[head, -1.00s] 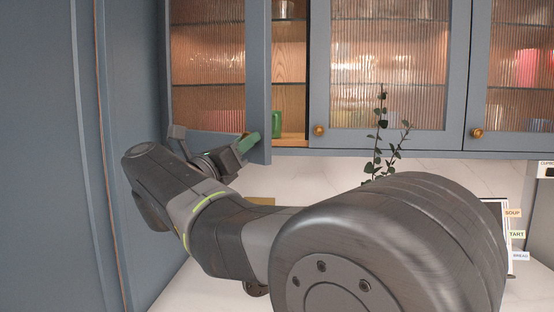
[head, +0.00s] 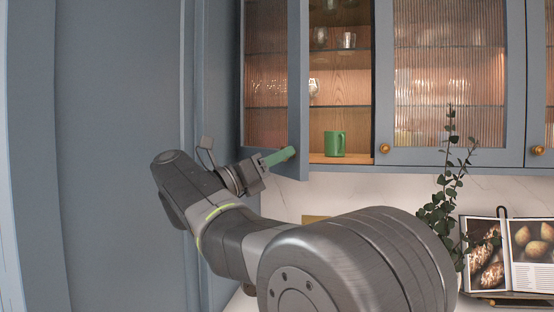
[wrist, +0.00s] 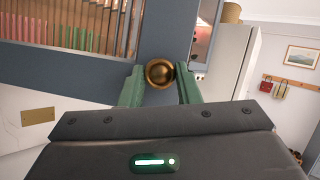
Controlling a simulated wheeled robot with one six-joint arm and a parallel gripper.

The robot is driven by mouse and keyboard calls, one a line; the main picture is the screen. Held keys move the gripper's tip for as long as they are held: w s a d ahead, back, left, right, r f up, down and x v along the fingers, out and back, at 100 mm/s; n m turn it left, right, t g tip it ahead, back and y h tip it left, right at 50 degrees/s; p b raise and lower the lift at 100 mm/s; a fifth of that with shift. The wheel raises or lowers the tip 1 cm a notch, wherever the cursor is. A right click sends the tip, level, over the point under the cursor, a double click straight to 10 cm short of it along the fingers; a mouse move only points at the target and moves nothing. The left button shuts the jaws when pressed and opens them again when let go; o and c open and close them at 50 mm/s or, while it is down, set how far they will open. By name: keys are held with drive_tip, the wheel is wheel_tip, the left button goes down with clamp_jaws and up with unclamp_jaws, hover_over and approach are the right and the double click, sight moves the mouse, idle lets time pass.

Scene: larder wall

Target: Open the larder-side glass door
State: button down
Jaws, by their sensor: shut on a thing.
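The larder-side glass door (head: 298,90) is the leftmost reeded-glass door of the blue wall cabinet. It stands partly open, swung out toward me, with a gap on its right showing the wooden inside. My gripper (head: 278,157) is at the lower free corner of this door. In the wrist view my gripper's green fingers (wrist: 160,90) are shut on the round brass knob (wrist: 159,73), one finger on each side. The door's blue frame (wrist: 105,83) fills the area behind the knob. In the head view the knob is hidden by the fingers.
A green mug (head: 334,144) stands on the cabinet's bottom shelf, with glasses above. The middle glass door (head: 445,80) is closed, with its own brass knob (head: 384,148). A leafy plant (head: 447,205) and an open cookbook (head: 507,255) stand below. A tall blue panel (head: 120,150) borders the left.

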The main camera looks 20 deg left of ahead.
drive_tip(key=shift+r, duration=0.1)
drive_tip(key=c, duration=1.1)
unclamp_jaws()
drive_tip(key=shift+o, duration=0.2)
drive_tip(key=b+v, duration=0.1)
drive_tip(key=v, duration=0.6)
drive_tip(key=shift+s+b, duration=0.2)
drive_tip(key=shift+b, duration=0.2)
drive_tip(key=shift+a, duration=0.1)
drive_tip(key=shift+c, duration=0.2)
